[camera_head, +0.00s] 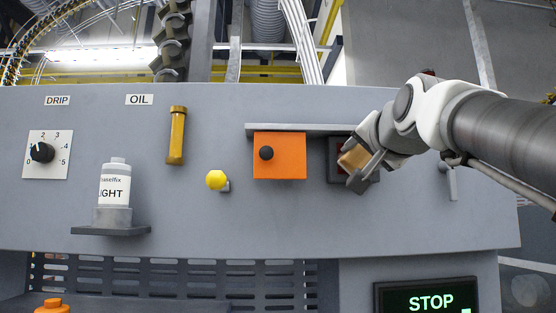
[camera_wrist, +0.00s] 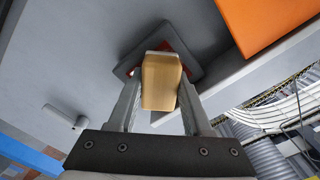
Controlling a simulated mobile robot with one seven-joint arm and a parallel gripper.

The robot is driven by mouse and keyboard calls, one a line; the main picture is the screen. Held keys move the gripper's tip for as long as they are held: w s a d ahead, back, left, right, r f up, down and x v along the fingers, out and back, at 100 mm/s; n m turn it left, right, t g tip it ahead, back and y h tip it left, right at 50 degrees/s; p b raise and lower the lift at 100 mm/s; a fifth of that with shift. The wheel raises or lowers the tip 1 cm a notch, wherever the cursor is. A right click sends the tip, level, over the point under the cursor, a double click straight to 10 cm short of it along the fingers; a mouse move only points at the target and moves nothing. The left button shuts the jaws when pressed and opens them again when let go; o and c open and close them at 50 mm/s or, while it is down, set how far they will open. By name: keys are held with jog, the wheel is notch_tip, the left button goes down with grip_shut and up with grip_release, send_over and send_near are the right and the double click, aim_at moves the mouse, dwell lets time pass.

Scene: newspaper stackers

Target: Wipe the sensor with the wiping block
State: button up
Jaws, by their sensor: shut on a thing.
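The wiping block (camera_head: 353,158) is a small tan block. My gripper (camera_head: 358,168) is shut on it, and its fingers grip the block's sides in the wrist view, where the block (camera_wrist: 162,85) also shows. The sensor (camera_head: 335,150) appears to be the dark square unit with a reddish face on the grey panel. The block and gripper cover much of it in the head view. In the wrist view the sensor (camera_wrist: 193,66) lies right behind the block's far end, its face partly hidden. I cannot tell whether the block touches it.
An orange box (camera_head: 280,160) with a black knob sits left of the sensor, under a thin grey ledge (camera_head: 300,129). A yellow knob (camera_head: 216,180), a yellow cylinder (camera_head: 177,137) and a white bottle (camera_head: 114,185) are farther left. A grey lever (camera_head: 451,182) is right of the gripper.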

aim_at(336, 157)
jog(key=shift+a, duration=1.6)
jog(key=shift+r+p, duration=0.2)
jog(key=shift+p, duration=0.15)
jog(key=shift+d+b, duration=0.6)
jog(key=shift+d, duration=3)
jog(key=shift+a+p, duration=0.4)
jog(key=shift+a, duration=3.3)
jog(key=shift+s+b, duration=0.95)
jog(key=shift+s, duration=2)
jog(key=shift+s, duration=0.1)
jog(key=shift+s+b, duration=0.35)
jog(key=shift+s, duration=1.05)
